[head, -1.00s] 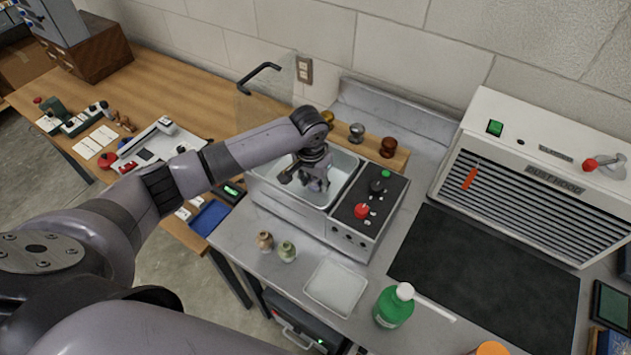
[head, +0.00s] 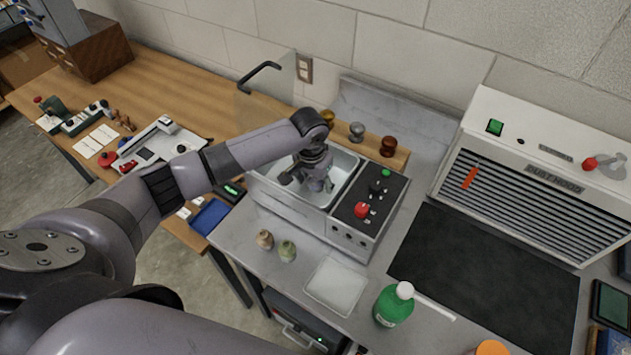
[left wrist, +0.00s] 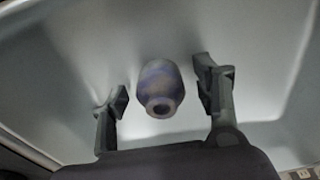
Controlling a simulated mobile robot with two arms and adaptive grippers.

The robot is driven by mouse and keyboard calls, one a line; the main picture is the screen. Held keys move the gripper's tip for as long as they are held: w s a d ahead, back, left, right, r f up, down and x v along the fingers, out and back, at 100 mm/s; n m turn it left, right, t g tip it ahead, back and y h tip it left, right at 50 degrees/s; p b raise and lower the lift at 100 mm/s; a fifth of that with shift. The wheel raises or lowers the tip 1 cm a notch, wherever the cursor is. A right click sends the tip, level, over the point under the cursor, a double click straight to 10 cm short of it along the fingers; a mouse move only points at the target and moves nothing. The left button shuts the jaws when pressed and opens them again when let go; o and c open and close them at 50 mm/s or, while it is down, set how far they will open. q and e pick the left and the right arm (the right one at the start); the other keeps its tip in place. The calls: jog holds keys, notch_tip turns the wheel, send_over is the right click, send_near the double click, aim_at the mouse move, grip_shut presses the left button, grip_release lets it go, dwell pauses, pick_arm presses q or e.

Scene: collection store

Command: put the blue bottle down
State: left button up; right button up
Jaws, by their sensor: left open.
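The blue bottle (left wrist: 161,88), a small mottled blue-purple bottle with a round dark mouth, shows in the left wrist view between the two fingers. It is inside the pale basin (head: 345,165) of the bench unit. My left gripper (left wrist: 164,100) is open, with a visible gap on each side of the bottle. In the head view my left gripper (head: 312,185) reaches down into the basin, and the arm hides most of what is there. I cannot tell how firmly the bottle rests on the basin floor. My right gripper is not in view.
Two small bottles, one tan (head: 264,239) and one greenish (head: 287,250), stand in front of the basin. A white tray (head: 336,286) and a green bottle (head: 393,305) are nearby. A control panel (head: 368,208) adjoins the basin. The dark mat (head: 485,285) is clear.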

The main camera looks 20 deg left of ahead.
aim_at(313, 187)
pick_arm(q)
notch_tip(313, 187, up, 12)
jog(key=s+b, duration=0.1)
jog(key=b, duration=0.1)
jog(key=shift+s, duration=0.15)
jog(key=shift+a, duration=0.1)
dwell(0.4)
